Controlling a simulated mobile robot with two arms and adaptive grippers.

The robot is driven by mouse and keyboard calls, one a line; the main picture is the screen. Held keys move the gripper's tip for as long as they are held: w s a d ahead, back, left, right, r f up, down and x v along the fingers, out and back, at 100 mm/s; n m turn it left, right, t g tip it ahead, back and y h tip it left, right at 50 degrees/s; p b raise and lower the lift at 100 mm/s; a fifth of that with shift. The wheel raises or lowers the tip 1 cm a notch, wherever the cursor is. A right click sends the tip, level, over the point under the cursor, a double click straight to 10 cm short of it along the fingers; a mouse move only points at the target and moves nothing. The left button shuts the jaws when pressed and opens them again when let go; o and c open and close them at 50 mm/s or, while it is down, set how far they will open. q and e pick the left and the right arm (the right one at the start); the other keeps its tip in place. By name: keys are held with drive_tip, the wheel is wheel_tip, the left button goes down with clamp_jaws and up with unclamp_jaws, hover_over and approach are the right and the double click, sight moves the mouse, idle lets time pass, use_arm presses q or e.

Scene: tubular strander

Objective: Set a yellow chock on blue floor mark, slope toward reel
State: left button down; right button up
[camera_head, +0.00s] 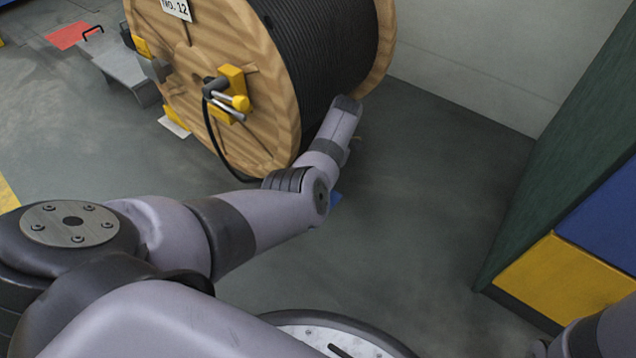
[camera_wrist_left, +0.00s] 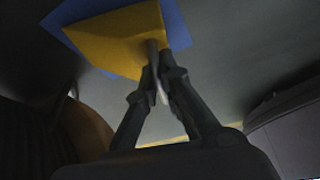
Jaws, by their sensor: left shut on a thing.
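A yellow chock (camera_wrist_left: 118,40) shows at the top of the left wrist view. The blue floor mark (camera_wrist_left: 178,28) shows around its edges there; I cannot tell whether the chock rests on it or hangs just above. My left gripper (camera_wrist_left: 158,78) is shut on the chock's thin grey handle. The wooden cable reel (camera_head: 240,100) stands just beyond my left arm. My right gripper is not in view.
A grey step-like piece (camera_head: 125,68) with a black handle stands left of the reel, near a red floor mark (camera_head: 68,36). A green, blue and yellow cabinet (camera_head: 560,270) stands at right. Bare floor (camera_head: 430,200) lies between reel and cabinet.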

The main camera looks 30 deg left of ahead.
use_arm(q)
drive_tip(key=shift+f, duration=0.25)
drive_tip(key=c, duration=1.7)
unclamp_jaws()
drive_tip(key=v, duration=1.2)
drive_tip(key=shift+s, duration=0.1)
